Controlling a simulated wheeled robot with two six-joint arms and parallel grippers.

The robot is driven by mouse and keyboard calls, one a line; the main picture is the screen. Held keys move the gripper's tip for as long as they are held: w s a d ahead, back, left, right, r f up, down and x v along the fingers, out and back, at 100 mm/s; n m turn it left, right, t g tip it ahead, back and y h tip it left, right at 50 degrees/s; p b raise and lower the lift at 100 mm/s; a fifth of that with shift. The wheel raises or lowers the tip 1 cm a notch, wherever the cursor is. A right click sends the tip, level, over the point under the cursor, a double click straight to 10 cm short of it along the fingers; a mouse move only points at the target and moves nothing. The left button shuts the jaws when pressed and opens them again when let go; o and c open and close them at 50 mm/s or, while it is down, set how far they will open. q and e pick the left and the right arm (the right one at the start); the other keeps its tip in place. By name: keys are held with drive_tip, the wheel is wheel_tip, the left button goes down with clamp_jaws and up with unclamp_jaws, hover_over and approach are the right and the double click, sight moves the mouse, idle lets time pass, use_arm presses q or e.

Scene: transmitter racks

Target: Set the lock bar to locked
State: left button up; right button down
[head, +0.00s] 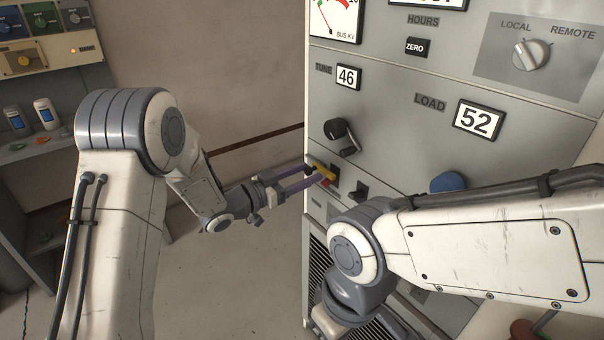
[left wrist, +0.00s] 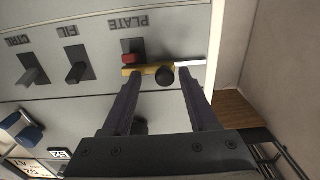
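The lock bar is a yellow bar (left wrist: 150,69) with a round black knob (left wrist: 165,76), lying across the PLATE switch. In the left wrist view it runs left to right, with a white strip (left wrist: 192,63) at its right. The switch's red handle (left wrist: 132,58) shows beside the bar's left part. In the head view the yellow bar (head: 323,172) is partly hidden by my left gripper (head: 313,173). The left gripper (left wrist: 162,80) is open, its purple fingers apart on either side of the black knob; I cannot tell whether they touch it. My right gripper is out of view.
Dark FIL (left wrist: 77,72) and CTRL (left wrist: 33,72) switches stand along the panel. A black knob (head: 342,135) is above the bar, and a blue knob (head: 447,181) lies to the right, partly behind my right arm. Open floor lies left of the cabinet.

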use_arm(q)
drive_tip(key=shift+a, duration=0.1)
drive_tip(key=shift+s+a, duration=0.1)
drive_tip(key=shift+a, duration=0.15)
drive_tip(key=b+v, duration=0.1)
drive_tip(key=v, duration=0.8)
drive_tip(key=shift+s+a, duration=0.25)
